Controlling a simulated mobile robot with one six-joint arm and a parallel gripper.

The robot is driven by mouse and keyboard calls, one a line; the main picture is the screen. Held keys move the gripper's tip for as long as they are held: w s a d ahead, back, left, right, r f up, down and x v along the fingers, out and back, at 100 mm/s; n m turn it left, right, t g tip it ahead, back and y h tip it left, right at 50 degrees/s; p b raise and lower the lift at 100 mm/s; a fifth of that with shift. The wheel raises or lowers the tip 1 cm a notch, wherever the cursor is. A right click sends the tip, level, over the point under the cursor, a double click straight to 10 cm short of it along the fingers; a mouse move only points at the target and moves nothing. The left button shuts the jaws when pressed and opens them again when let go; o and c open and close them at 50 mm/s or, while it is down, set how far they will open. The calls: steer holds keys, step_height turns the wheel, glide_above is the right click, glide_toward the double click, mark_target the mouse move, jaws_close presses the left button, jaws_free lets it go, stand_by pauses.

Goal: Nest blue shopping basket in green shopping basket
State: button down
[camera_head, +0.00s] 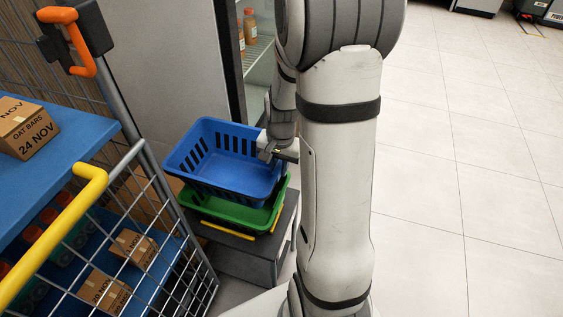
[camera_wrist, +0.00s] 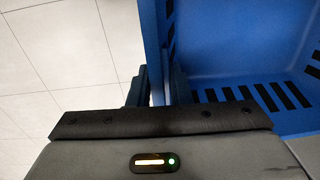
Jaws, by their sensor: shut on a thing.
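The blue shopping basket (camera_head: 228,168) is upright and slightly tilted, over the green shopping basket (camera_head: 232,212). Its lower part overlaps the green basket in the head view; I cannot tell whether it touches it. My gripper (camera_head: 268,150) is shut on the blue basket's right wall. In the wrist view the fingers (camera_wrist: 152,88) pinch the wall of the blue basket (camera_wrist: 230,45), whose slotted inside shows at right. The green basket sits on a dark grey stand, with a yellow handle along its front. Most of its inside is hidden by the blue basket.
The dark grey stand (camera_head: 247,262) stands on the floor. A wire cart (camera_head: 140,235) with blue shelves and cardboard boxes (camera_head: 26,127) is close on the left. An open fridge (camera_head: 258,60) with bottles is behind. Tiled floor (camera_head: 470,190) at right is clear.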

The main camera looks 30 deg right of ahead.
steer(key=shift+f+b, duration=3.9)
steer(key=shift+f, duration=1.7)
steer(key=shift+f+b, duration=0.3)
steer(key=shift+f, duration=0.15)
steer(key=c, duration=1.3)
jaws_free()
steer(key=shift+o, duration=0.2)
step_height(320, 180, up, 8)
steer(key=p, duration=0.2)
step_height(320, 180, up, 14)
steer(key=f+n+t+p, duration=0.1)
steer(key=n+p, duration=0.3)
steer(key=p, duration=0.3)
glide_above(279, 198)
steer(key=s+a, duration=0.4)
steer(key=a, duration=0.1)
steer(key=shift+d+r, duration=0.25)
steer(key=s+a+r+n+p, duration=0.2)
steer(key=s+r+p, duration=0.1)
steer(key=r, duration=0.3)
steer(key=s+a+r+n+t+p, duration=0.1)
steer(key=s+a+r+n+p, duration=0.2)
steer(key=s+r, duration=0.3)
steer(key=shift+r+p, duration=0.4)
steer(key=shift+r, duration=0.1)
